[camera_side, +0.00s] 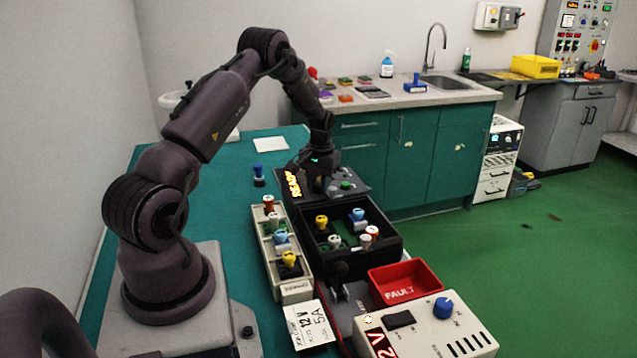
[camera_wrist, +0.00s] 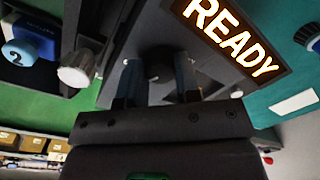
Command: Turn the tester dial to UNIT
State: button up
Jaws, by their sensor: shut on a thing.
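The tester is a dark box with a lit READY display (camera_side: 293,184) behind the black tray; its display (camera_wrist: 232,38) also shows at the upper right of the wrist view. My gripper (camera_side: 321,184) points down at the tester's top panel, just right of the display. In the wrist view the two fingers of my gripper (camera_wrist: 159,78) are shut on the dark dial (camera_wrist: 160,62), one on each side. The dial's pointer and its position labels cannot be read. In the side view my gripper hides the dial.
A black tray (camera_side: 398,243) holding several coloured-knob units stands in front of the tester. A pale rack (camera_side: 296,291) with more units is to its left. A red FAULT bin (camera_side: 405,285) and a white supply box with a blue knob (camera_side: 443,307) are nearer the camera.

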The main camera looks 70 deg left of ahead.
jog(key=shift+r+m, duration=0.1)
jog(key=shift+m, duration=1.1)
jog(key=o, duration=0.6)
jog(key=shift+o, duration=0.2)
notch_tip(320, 180, up, 13)
jog(key=shift+w+d, duration=0.2)
jog(key=shift+d, duration=0.05)
